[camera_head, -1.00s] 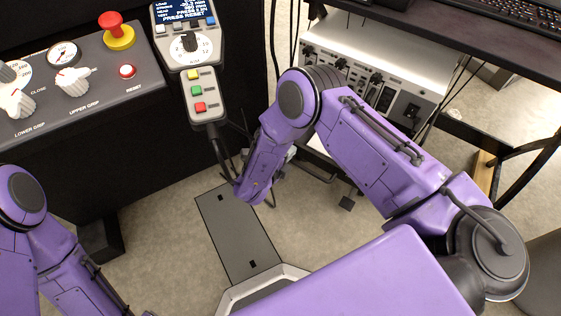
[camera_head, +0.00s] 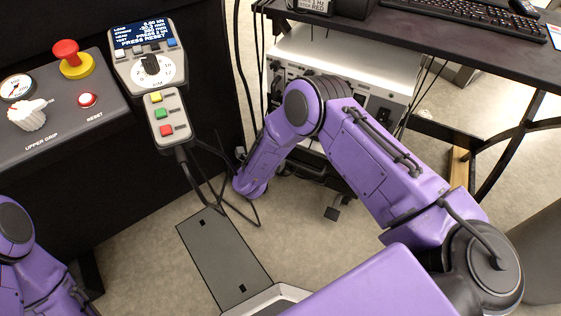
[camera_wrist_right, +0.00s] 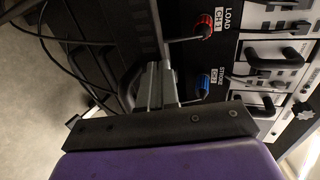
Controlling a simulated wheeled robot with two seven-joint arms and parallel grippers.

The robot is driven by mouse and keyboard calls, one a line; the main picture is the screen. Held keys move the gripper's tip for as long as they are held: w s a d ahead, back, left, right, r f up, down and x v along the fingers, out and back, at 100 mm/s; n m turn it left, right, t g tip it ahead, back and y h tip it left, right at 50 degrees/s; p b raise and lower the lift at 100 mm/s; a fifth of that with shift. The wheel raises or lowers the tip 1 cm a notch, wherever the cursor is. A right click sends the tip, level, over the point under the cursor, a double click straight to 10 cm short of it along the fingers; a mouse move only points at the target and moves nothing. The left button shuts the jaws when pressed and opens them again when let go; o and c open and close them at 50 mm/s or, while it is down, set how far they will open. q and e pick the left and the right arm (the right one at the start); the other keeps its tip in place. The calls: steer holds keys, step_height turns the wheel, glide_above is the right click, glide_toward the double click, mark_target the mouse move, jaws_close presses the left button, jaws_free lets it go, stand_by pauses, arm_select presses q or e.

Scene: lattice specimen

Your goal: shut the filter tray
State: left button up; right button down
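The grey equipment cabinet (camera_head: 350,60) stands under the desk; my right arm reaches down in front of it. In the right wrist view its front panel (camera_wrist_right: 222,75) is turned sideways, with red and blue plugs. A dark ribbed part with a curved handle (camera_wrist_right: 129,84) lies left of the panel and looks like the filter tray; how far out it stands I cannot tell. My right gripper (camera_wrist_right: 156,82) is beside this handle, its grey fingers close together, with nothing visible between them. Contact cannot be made out. In the head view my forearm hides the fingers. My left gripper is out of view.
Loose black cables (camera_head: 215,180) hang beside my right forearm. A control console (camera_head: 60,120) with a handset (camera_head: 150,70) stands at left. The black desk (camera_head: 450,45) overhangs the cabinet at right. A dark floor plate (camera_head: 224,260) lies below, with open floor around it.

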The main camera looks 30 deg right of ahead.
steer(key=w+d, duration=0.1)
steer(key=d, duration=0.1)
steer(key=w+d+b, duration=0.1)
steer(key=w+d, duration=0.3)
steer(key=d, duration=0.1)
steer(key=shift+w+d+b, duration=0.1)
steer(key=shift+b, duration=0.25)
steer(key=shift+w+d+r, duration=0.1)
steer(key=shift+d+r, duration=0.05)
steer(key=shift+r, duration=0.1)
